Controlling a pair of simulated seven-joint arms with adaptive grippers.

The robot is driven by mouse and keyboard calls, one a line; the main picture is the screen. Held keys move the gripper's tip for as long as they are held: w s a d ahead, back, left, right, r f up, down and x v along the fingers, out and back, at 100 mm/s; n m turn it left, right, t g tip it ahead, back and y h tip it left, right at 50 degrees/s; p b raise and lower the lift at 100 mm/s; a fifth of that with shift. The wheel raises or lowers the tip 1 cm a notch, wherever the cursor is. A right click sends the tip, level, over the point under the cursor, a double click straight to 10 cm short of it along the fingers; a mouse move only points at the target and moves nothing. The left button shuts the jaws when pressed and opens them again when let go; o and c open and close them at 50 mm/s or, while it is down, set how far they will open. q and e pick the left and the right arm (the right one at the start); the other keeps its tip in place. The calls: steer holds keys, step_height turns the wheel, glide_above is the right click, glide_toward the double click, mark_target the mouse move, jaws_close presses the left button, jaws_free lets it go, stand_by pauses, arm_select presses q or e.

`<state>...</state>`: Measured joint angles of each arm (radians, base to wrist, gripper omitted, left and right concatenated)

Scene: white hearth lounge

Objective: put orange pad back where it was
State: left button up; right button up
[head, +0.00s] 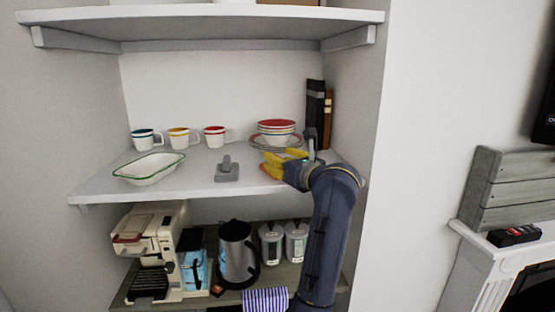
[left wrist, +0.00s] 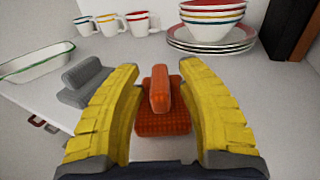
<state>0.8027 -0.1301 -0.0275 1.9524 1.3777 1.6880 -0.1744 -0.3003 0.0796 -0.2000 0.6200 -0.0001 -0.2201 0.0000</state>
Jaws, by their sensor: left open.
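The orange pad (left wrist: 163,122), a flat ribbed base with an upright grip on top, sits on the shelf board (left wrist: 30,108) in the left wrist view. My left gripper (left wrist: 160,68) is open, with its yellow fingers on either side of the pad's grip, apart from it. In the head view, my left gripper (head: 267,164) is at the shelf's right front, and its fingers mostly hide the pad there. A grey pad (head: 227,171) of similar shape sits to the left; it also shows in the left wrist view (left wrist: 83,82). My right gripper is not in view.
Stacked bowls (head: 276,130) on plates (head: 262,144) stand behind my gripper, with dark books (head: 315,108) to their right. Several mugs (head: 180,138) line the back, and a white dish (head: 148,169) is at left. Another shelf (head: 200,18) hangs above. Appliances such as a kettle (head: 238,250) stand below.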

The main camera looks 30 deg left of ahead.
arm_select(q)
steer(key=shift+v, duration=3.35)
